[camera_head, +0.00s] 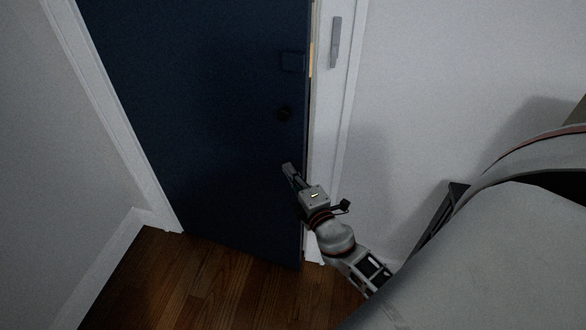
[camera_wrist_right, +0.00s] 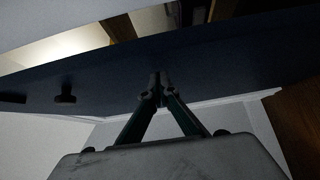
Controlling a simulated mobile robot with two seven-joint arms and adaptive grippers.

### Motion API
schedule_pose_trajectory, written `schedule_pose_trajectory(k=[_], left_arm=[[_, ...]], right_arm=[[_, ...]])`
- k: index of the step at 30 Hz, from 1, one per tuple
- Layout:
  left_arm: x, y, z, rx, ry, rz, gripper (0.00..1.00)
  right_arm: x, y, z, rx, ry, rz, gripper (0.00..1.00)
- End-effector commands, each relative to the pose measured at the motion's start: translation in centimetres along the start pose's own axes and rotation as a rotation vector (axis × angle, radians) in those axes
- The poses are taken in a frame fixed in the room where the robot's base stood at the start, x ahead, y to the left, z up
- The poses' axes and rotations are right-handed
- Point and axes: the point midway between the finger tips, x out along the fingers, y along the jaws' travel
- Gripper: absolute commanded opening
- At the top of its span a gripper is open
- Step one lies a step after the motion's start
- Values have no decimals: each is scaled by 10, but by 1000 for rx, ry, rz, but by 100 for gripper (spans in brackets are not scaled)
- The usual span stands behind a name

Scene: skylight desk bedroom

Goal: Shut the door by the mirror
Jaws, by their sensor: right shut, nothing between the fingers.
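The dark blue door (camera_head: 205,120) stands nearly closed in its white frame in the head view. A narrow lit gap shows along its right edge. In the right wrist view the shut fingertips (camera_wrist_right: 158,92) point at the door (camera_wrist_right: 200,65), and the knob (camera_wrist_right: 65,95) is to the left. My left gripper is not in view. No mirror shows.
The white door frame (camera_head: 327,120) carries a grey plate (camera_head: 335,42) at the right. White walls stand on both sides. The wooden floor (camera_head: 190,275) in front of the door is clear. A dark object is partly hidden behind my body at the right.

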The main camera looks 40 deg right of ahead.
Motion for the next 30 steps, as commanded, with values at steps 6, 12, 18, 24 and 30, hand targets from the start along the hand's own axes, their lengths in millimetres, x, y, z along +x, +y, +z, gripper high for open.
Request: schedule_pose_trajectory(k=[6,12,18,24,30], left_arm=[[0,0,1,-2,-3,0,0],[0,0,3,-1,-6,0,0],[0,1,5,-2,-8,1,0],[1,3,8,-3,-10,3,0],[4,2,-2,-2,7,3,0]], right_arm=[[6,0,6,1,0,-1,0],[5,-1,6,1,0,-1,0],[16,-1,16,-2,-1,0,0],[52,-1,51,-3,-1,0,0],[75,0,72,0,-3,1,0]])
